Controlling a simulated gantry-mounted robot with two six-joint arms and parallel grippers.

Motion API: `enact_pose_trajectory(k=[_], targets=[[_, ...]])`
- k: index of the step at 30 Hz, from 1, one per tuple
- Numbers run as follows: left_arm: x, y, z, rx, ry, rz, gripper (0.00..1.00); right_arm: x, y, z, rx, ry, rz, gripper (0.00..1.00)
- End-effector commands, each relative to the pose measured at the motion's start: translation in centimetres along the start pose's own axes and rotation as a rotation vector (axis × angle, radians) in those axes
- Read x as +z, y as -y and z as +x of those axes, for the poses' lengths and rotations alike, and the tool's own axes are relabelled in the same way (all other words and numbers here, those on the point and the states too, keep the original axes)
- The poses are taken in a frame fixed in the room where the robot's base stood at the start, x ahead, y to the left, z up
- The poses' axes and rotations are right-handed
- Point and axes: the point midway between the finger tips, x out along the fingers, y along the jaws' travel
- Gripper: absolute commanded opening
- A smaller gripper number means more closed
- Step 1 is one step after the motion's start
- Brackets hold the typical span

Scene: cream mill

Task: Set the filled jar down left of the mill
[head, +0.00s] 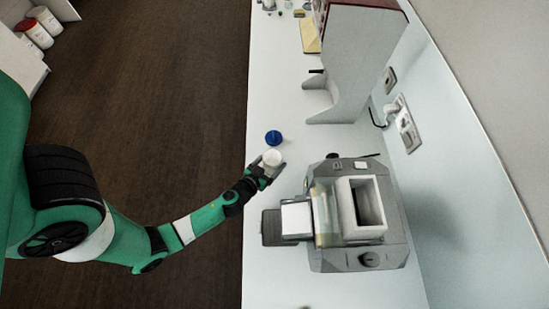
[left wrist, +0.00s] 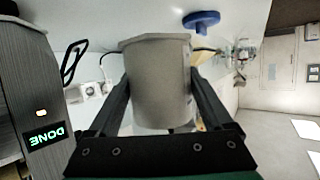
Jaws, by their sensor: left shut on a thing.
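The jar (head: 272,157) is a small pale cup, held in my left gripper (head: 271,165) over the counter, just up and left of the mill in the head view. In the left wrist view the jar (left wrist: 158,82) is between the two dark fingers, which are shut on it. I cannot tell whether its base touches the counter, and its contents do not show. The grey mill (head: 360,255) has a white-walled open hopper. Its side (left wrist: 30,85) in the left wrist view has an upside-down display reading DONE. My right gripper is not in view.
A blue lid-like piece (head: 273,137) lies on the white counter (head: 285,95) close beyond the jar; it also shows in the left wrist view (left wrist: 202,19). A tall grey-white machine (head: 350,70) stands farther up. The counter's edge is close to the jar's left.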

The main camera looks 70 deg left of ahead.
Motion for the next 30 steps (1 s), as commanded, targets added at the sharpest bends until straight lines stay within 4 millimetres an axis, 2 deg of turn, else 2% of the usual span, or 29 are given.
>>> enact_pose_trajectory(k=[1,3,11,15,29,30], targets=[[1.1,0.3,1.3,-0.003,0.0,-0.002,0.3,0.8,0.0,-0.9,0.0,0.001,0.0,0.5],[1.5,0.4,2.1,-0.001,0.0,0.0,0.3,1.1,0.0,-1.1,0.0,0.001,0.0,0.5],[2.1,0.6,3.3,-0.001,-0.001,-0.001,0.3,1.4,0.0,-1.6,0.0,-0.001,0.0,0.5],[4.7,0.7,4.7,0.001,0.001,0.001,0.3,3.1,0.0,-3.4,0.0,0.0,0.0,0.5],[5.3,0.6,4.9,0.001,0.0,-0.001,0.3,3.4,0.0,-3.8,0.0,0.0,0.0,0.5],[5.1,0.6,4.8,0.001,0.0,-0.001,0.92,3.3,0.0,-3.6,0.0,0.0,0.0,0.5]])
